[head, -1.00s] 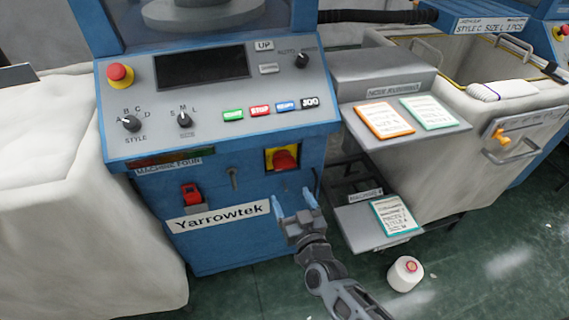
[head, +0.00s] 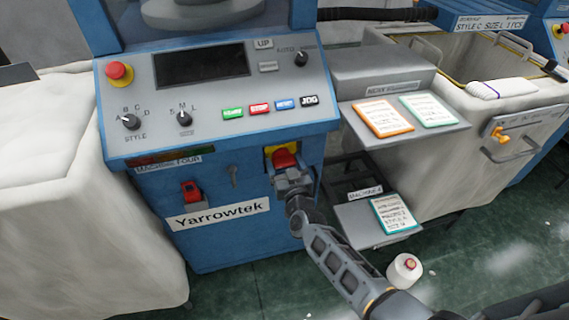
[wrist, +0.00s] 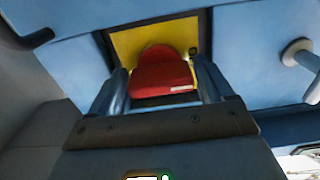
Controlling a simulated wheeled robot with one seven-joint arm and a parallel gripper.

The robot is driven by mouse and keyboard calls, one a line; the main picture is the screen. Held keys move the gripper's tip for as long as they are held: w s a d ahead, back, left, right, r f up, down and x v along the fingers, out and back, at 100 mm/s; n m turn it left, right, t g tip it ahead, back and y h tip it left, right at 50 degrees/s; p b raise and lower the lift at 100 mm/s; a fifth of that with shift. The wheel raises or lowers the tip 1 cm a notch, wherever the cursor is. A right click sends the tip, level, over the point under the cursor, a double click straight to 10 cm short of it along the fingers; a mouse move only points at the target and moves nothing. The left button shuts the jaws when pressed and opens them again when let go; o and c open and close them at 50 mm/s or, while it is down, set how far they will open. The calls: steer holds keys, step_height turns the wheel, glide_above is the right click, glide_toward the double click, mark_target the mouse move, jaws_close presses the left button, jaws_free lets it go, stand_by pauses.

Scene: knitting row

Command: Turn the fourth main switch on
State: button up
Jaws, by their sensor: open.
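The main switch is a red rotary handle (head: 284,159) on a yellow plate (wrist: 128,45), low on the front of the blue machine labelled "MACHINE FOUR" (head: 168,166). My gripper (head: 287,172) is right at the switch and hides its lower part in the head view. In the wrist view the red handle (wrist: 162,76) sits between my two open blue fingers (wrist: 160,88), one on each side. I cannot tell whether either finger touches it. The machine's screen (head: 202,67) is dark.
Shelves with cards (head: 383,118) stand to the right. A white cone (head: 404,270) lies on the floor.

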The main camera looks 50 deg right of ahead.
steer(key=c, duration=0.7)
steer(key=shift+c, duration=0.2)
steer(key=m+b, duration=0.1)
steer(key=m, duration=0.3)
steer(key=shift+m, duration=0.4)
steer(key=m+b, duration=0.1)
steer(key=m, duration=0.3)
steer(key=shift+m, duration=0.3)
steer(key=m+b, duration=0.1)
steer(key=m, duration=0.3)
steer(key=shift+f+b, duration=0.1)
steer(key=shift+b, duration=0.25)
steer(key=shift+m+b, duration=0.55)
steer(key=shift+m, duration=1.75)
